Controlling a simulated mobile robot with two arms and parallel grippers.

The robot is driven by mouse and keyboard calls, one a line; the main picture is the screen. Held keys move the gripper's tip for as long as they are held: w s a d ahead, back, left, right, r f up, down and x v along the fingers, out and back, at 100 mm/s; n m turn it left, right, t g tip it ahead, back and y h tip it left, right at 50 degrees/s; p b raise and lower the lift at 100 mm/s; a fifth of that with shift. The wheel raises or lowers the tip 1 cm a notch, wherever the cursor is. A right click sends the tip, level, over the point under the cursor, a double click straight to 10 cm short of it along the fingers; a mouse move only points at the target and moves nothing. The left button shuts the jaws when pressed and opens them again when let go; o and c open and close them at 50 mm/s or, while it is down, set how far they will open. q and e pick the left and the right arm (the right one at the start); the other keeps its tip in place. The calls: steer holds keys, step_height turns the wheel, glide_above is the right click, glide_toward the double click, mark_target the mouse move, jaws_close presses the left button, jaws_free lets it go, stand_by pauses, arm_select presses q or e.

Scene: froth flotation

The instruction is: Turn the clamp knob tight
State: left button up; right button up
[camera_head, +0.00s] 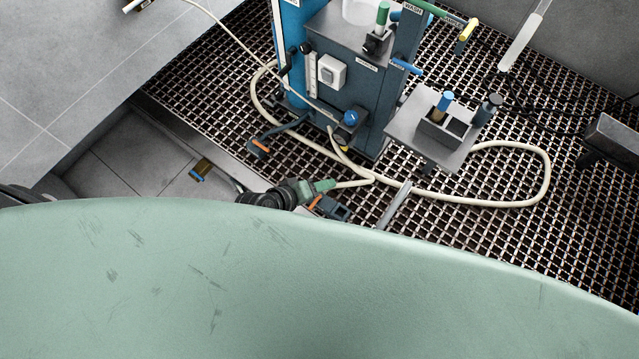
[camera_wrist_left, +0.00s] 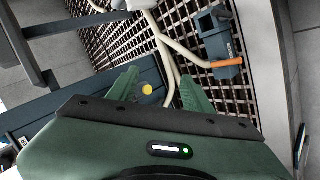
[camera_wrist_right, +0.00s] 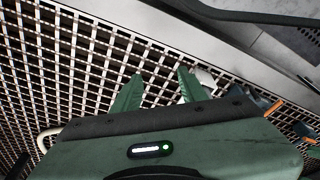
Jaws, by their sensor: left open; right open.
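A flotation machine (camera_head: 365,80) stands on the grating. A round blue knob (camera_head: 350,117) sits low on its front, with a black and yellow fitting (camera_head: 345,136) just below it. I cannot tell which part is the clamp knob. My left gripper (camera_head: 328,184) is open and empty below the machine's base, near the pale hose. In the left wrist view its fingers (camera_wrist_left: 160,88) are spread, with a yellow disc (camera_wrist_left: 147,89) on a dark blue panel beyond them. My right gripper (camera_wrist_right: 160,88) is open and empty over grating; the head view does not show it.
A pale hose (camera_head: 548,180) loops over the grating (camera_head: 500,225). A grey-blue clip with an orange handle (camera_head: 330,207) lies beside my left gripper. A side shelf (camera_head: 405,110) holds a dark box. My green body covers the lower head view.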

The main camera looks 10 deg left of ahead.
arm_select(q)
steer(key=m+t+h, duration=0.1)
steer(key=m+t, duration=0.8)
steer(key=m, duration=0.4)
glide_toward(368, 49)
steer(key=w, duration=0.1)
steer(key=x, duration=0.6)
steer(key=shift+w+d+b, duration=0.25)
steer(key=shift+d+b, duration=0.1)
steer(key=shift+d, duration=0.05)
steer(key=shift+w+d, duration=0.2)
steer(key=shift+w, duration=0.3)
arm_select(e)
steer(key=shift+w+r, duration=0.25)
